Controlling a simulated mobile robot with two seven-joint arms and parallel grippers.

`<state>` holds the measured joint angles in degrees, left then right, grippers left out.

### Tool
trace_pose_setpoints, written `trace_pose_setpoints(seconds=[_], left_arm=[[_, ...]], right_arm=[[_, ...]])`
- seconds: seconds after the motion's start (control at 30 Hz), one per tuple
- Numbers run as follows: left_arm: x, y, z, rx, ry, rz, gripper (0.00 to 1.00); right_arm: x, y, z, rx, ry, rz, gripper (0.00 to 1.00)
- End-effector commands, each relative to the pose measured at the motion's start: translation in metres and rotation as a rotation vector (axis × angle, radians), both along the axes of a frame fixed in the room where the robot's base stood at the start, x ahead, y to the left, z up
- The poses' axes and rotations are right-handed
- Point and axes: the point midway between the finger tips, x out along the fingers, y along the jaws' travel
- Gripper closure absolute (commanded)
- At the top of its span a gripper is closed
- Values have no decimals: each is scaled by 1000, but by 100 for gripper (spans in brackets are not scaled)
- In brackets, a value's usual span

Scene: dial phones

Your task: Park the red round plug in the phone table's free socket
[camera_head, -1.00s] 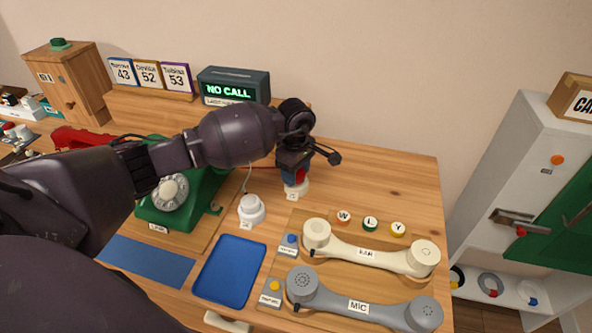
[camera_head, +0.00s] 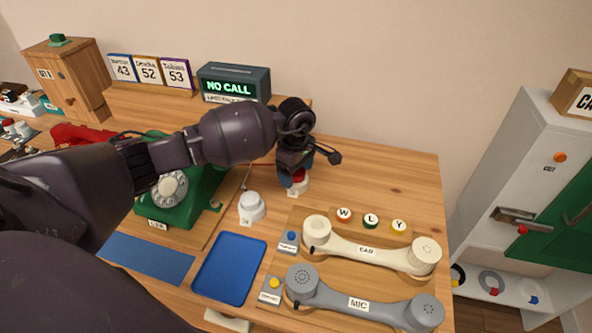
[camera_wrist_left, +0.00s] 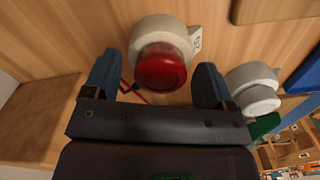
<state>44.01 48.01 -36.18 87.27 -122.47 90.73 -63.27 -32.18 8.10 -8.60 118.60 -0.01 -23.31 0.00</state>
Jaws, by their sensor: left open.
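The red round plug (camera_wrist_left: 162,68) sits in a cream round socket (camera_wrist_left: 160,32) at the top middle of the left wrist view. In the head view the red plug (camera_head: 301,174) shows partly behind my gripper, on its socket (camera_head: 297,190). My left gripper (camera_head: 292,180) is open, its blue fingers on either side of the red plug; in the wrist view a gap shows between plug and both fingers (camera_wrist_left: 155,82). A white round plug (camera_head: 251,201) sits in another socket nearer the front, and it also shows in the wrist view (camera_wrist_left: 259,99). No empty socket is clearly visible.
The green dial phone (camera_head: 178,190) stands left, partly behind my arm. A blue tray (camera_head: 230,270) and the cream (camera_head: 370,252) and grey (camera_head: 365,306) handsets lie in front. The NO CALL display (camera_head: 234,84) stands behind.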

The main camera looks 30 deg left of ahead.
Motion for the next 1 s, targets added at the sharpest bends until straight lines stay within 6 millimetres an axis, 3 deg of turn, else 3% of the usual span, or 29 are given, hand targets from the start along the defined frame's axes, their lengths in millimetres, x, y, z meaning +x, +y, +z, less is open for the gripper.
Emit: trace_pose_setpoints(seconds=[0.27, 0.5, 0.7, 1.0], left_arm=[[0, 0, 2, 0, -1, 0, 22], [1, 1, 50, 2, -6, -1, 22], [1, 0, 84, 2, -4, -1, 22], [0, 0, 107, 1, 0, 0, 22]], right_arm=[[2, 1, 4, 1, -3, 0, 57], [9, -1, 18, -5, -30, 8, 57], [7, -3, 18, -12, -28, 11, 57], [4, -3, 17, -9, -25, 7, 57]])
